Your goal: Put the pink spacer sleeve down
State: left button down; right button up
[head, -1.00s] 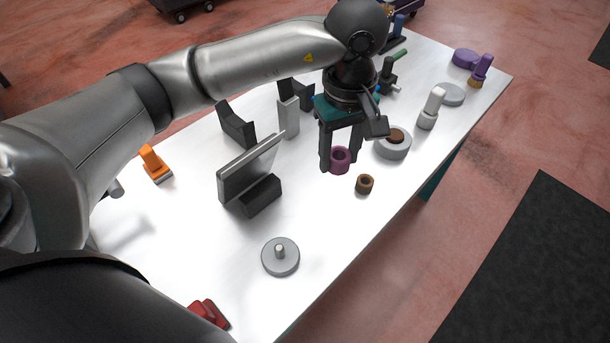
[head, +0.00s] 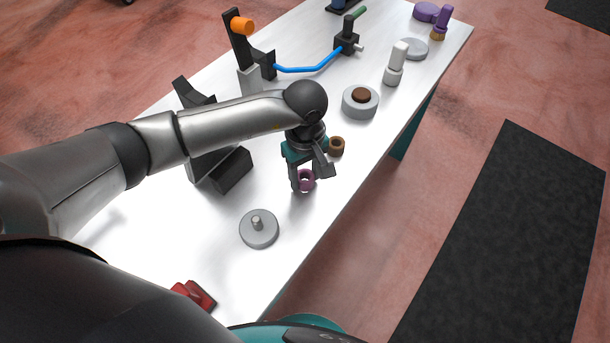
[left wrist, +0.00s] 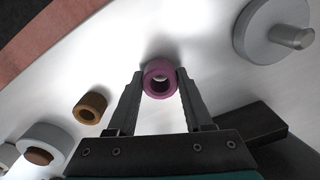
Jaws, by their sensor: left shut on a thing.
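The pink spacer sleeve (head: 305,181) is a short ring with a round hole. My left gripper (head: 303,184) is shut on it, with a finger at each side. In the left wrist view the sleeve (left wrist: 159,79) sits between the two fingertips (left wrist: 159,84), its hole facing the camera. The sleeve is over the white table near its front edge; whether it touches the surface I cannot tell. My right gripper does not show.
A grey disc with a peg (head: 259,229) stands left of the sleeve. A brown ring (head: 337,146) is behind it. A dark block (head: 231,170) and a red part (head: 195,295) lie to the left. The white table (head: 293,235) is bare between disc and front edge.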

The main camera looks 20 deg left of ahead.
pick_arm(q)
jog(key=shift+f, duration=0.25)
jog(key=shift+f, duration=0.1)
jog(key=shift+f, duration=0.15)
jog(key=shift+c, duration=1.5)
grip_release()
jog(key=shift+r, duration=0.2)
notch_tip(320, 180, up, 12)
jog(key=p, duration=0.1)
